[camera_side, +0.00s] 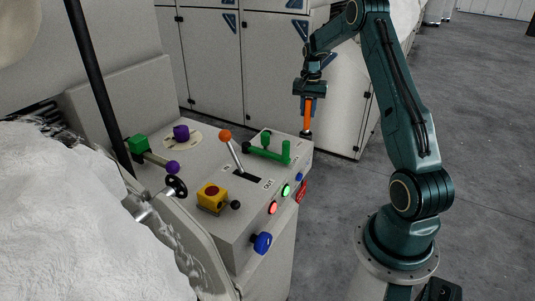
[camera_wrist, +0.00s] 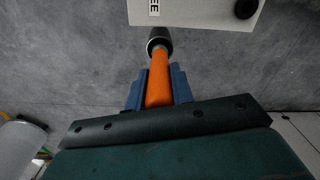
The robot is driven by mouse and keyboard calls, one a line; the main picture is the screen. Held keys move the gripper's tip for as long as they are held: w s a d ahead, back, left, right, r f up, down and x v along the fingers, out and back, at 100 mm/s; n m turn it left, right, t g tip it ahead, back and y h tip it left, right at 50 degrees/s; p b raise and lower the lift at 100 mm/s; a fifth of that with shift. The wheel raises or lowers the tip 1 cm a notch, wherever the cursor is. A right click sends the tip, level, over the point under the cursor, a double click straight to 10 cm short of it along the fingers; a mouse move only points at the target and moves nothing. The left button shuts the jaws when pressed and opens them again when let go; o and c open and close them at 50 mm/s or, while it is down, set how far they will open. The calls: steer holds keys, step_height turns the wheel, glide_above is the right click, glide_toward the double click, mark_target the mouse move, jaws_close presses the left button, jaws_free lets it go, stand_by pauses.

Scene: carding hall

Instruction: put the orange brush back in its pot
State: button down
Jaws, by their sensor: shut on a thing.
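The orange brush (camera_side: 308,114) hangs upright in my gripper (camera_side: 309,97), with its dark head (camera_side: 306,134) pointing down. My gripper is shut on the orange handle, near the far right corner of the control console. In the wrist view the blue jaws of my gripper (camera_wrist: 159,88) close on both sides of the orange brush (camera_wrist: 159,75), and its dark round head shows beyond them. The head is clear of the floor; whether it touches the console edge I cannot tell. I cannot make out a pot for the brush in either view.
White cabinets (camera_side: 213,60) stand behind. Grey floor (camera_side: 480,130) lies open at the right.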

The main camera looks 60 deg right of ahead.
mark_target(307, 119)
steer(key=shift+f, duration=0.15)
steer(key=shift+f, duration=2.1)
steer(key=c, duration=1.2)
jaws_free()
step_height(307, 119, up, 12)
steer(key=shift+r, duration=0.15)
